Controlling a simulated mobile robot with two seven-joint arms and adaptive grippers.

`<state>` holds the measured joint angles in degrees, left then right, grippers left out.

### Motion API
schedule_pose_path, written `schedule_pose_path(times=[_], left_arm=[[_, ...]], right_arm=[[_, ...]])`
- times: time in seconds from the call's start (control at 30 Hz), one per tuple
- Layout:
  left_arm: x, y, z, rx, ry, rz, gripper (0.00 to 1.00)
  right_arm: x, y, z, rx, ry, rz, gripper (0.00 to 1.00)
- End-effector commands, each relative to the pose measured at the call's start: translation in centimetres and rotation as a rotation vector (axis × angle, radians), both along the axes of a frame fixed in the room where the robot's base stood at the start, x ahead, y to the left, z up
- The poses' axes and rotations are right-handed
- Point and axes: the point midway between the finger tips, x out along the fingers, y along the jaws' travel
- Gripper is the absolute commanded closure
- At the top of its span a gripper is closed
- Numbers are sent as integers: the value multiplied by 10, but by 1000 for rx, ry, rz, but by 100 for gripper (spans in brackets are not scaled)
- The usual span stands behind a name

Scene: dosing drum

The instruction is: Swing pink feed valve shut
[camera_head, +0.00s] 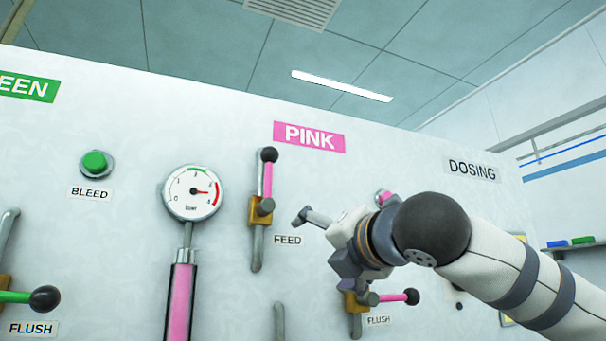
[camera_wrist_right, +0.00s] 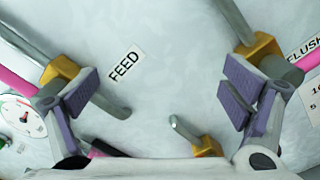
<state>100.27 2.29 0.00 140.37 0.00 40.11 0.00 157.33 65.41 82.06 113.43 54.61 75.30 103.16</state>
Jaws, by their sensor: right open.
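The pink feed valve (camera_head: 262,208) sits on a vertical pipe under the PINK sign (camera_head: 309,137). Its pink lever (camera_head: 268,180) points up, in line with the pipe, with a black ball (camera_head: 269,155) on top. My right gripper (camera_head: 322,243) is to the right of and below this valve, apart from the lever. In the right wrist view my right gripper (camera_wrist_right: 160,93) is open and empty, with the FEED label (camera_wrist_right: 125,65) between its fingers. There the feed valve's brass body (camera_wrist_right: 60,68) is partly behind the left finger. My left gripper is not in view.
The pink flush valve (camera_head: 357,299), its lever pointing right, is below my right wrist. A pressure gauge (camera_head: 193,192) on a pink-banded stem stands left of the feed valve. Further left are a green bleed button (camera_head: 95,163) and a green flush lever (camera_head: 18,297).

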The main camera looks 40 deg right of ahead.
Motion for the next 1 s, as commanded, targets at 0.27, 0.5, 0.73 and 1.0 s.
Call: schedule_pose_path(times=[0.27, 0.5, 0.73, 1.0], left_arm=[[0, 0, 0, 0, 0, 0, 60], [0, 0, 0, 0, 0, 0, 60], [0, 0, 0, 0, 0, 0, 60], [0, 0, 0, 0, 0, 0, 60]], right_arm=[[-24, 5, 1, -1, -3, 1, 7], [-60, 14, 1, -1, -3, 1, 7], [-87, 21, 0, 0, -1, 0, 7], [-88, 21, 0, 0, 0, 0, 7]])
